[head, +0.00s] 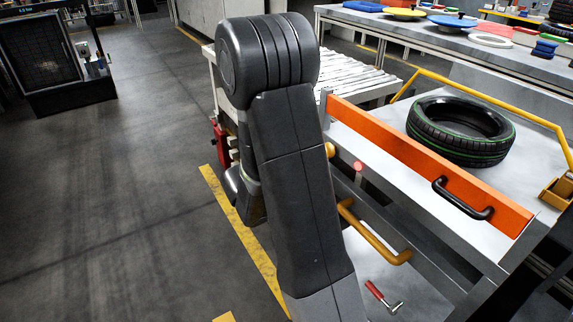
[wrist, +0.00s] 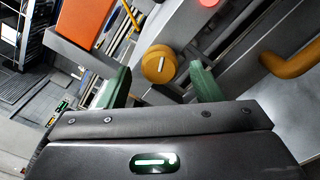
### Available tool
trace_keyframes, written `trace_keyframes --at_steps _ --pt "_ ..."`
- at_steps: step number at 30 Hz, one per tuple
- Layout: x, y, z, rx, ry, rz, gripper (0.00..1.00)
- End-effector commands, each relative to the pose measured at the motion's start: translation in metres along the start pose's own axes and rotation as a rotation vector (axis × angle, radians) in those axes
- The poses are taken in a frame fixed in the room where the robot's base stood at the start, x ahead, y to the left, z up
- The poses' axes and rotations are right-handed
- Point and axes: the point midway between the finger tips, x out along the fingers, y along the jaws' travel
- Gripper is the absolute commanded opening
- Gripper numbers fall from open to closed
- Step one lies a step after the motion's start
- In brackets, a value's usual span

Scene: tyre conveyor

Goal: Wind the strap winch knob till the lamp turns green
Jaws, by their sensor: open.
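The winch knob is a round orange-yellow knob (wrist: 159,65) with a white line across its face, seen in the wrist view. It also shows in the head view (head: 330,149), partly hidden by my arm. My gripper (wrist: 159,70) is open, with one green finger on each side of the knob in the picture. I cannot tell whether the fingers touch it. The lamp glows red (wrist: 208,2) at the top edge of the wrist view, and it shows red in the head view (head: 358,167) too. My fingers are hidden in the head view.
A curved yellow handle (wrist: 292,63) stands right of the knob; it also shows in the head view (head: 372,236). An orange board (head: 430,165) with a black handle fronts a tyre (head: 461,131). A red-handled tool (head: 384,297) lies below. Open floor (head: 110,200) is on the left.

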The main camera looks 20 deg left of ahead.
Motion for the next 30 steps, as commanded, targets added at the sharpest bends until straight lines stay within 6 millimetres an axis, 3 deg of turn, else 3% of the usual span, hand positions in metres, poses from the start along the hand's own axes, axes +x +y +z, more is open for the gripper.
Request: trace_keyframes --at_steps 18,24,30 --pt "-0.099 0.001 0.0 -0.002 0.002 0.002 0.59" --pt "-0.114 0.0 0.0 -0.002 0.0 0.002 0.59" --pt "-0.116 0.0 0.0 -0.001 -0.001 0.0 0.59"
